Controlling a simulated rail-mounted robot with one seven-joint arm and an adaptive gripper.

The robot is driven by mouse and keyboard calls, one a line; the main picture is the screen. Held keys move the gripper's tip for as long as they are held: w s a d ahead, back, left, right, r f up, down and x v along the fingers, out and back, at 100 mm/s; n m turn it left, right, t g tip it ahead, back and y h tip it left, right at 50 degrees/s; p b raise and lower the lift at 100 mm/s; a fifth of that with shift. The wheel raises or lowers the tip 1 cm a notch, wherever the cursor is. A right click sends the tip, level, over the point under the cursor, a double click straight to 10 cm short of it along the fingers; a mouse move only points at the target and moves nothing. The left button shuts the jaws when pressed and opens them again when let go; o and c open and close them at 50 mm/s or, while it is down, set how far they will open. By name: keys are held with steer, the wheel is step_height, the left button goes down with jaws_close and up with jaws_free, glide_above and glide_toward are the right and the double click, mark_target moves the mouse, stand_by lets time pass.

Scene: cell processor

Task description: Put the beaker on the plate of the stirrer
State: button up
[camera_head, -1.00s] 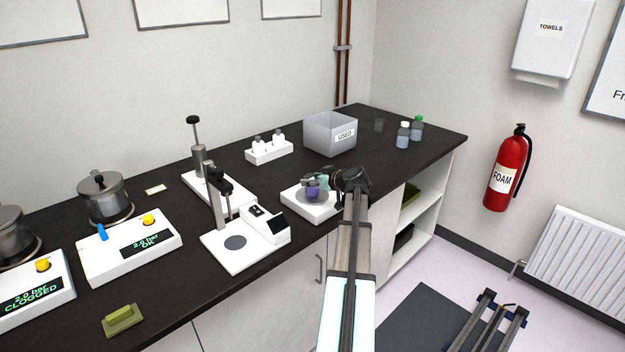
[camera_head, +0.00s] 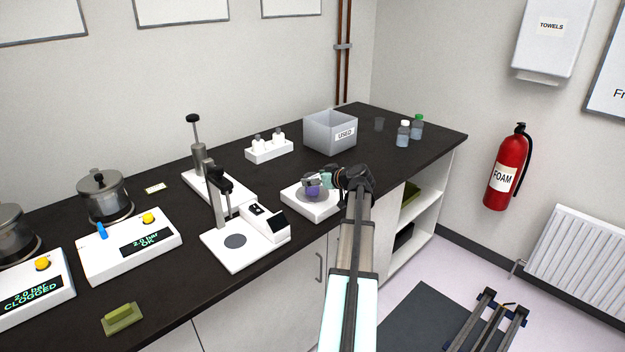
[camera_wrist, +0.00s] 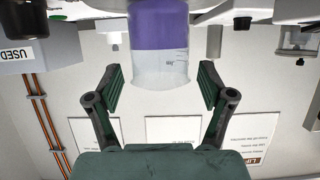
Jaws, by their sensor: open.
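The beaker (camera_head: 312,190) holds purple liquid and stands upright on the round grey plate of a low white device (camera_head: 299,203), which looks like the stirrer. The wrist view shows the beaker (camera_wrist: 158,45) inverted, with clear glass between the purple and its rim. My gripper (camera_wrist: 161,72) is open. Its two green-padded fingers lie on either side of the beaker near its rim, with a visible gap on each side. In the head view my gripper (camera_head: 322,182) reaches in from the right and partly hides the beaker.
A white device with a stand, dark disc and display (camera_head: 240,262) stands just left. The USED bin (camera_head: 322,140) and a white bottle rack (camera_head: 268,155) are behind. Bottles (camera_head: 403,134) and a small dark cup (camera_head: 379,125) stand at the back right.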

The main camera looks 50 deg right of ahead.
steer(key=b+v, duration=0.2)
steer(key=v, duration=0.9)
steer(key=shift+w+f, duration=0.1)
